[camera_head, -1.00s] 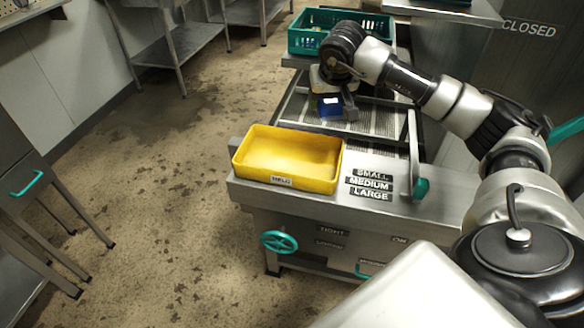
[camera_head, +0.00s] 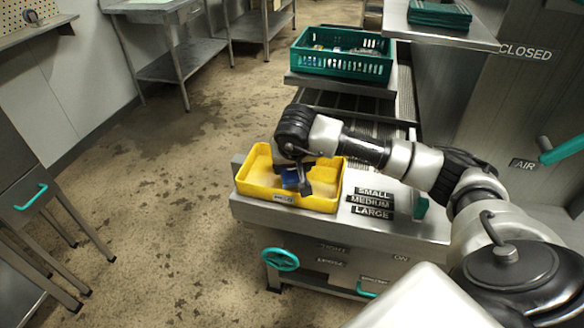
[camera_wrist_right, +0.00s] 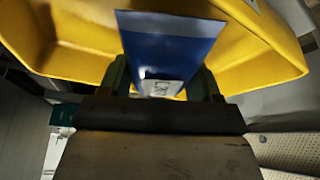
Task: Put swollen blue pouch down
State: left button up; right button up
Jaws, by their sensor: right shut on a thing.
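The blue pouch (camera_head: 291,179) is held in my right gripper (camera_head: 297,178), over the yellow tray (camera_head: 252,178) in the head view. In the right wrist view the blue pouch (camera_wrist_right: 170,45) stands out between the two fingers of the gripper (camera_wrist_right: 163,85), with a pale label patch low on it. The yellow tray (camera_wrist_right: 80,22) lies behind it. I cannot tell whether the pouch touches the tray floor. Whether the pouch is swollen does not show clearly. My left gripper is not in view.
The tray sits on a steel bench end beside SMALL, MEDIUM, LARGE labels (camera_head: 371,201). A green crate (camera_head: 343,60) with pouches stands at the back of the conveyor. A teal handwheel (camera_head: 281,259) is below the bench front. Stacked green trays (camera_head: 440,14) lie on a shelf.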

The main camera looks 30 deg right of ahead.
jog(key=shift+f, duration=0.8)
jog(key=shift+f, duration=0.1)
jog(key=o, duration=1)
jog(key=shift+o, duration=0.2)
jog(key=v, duration=1.2)
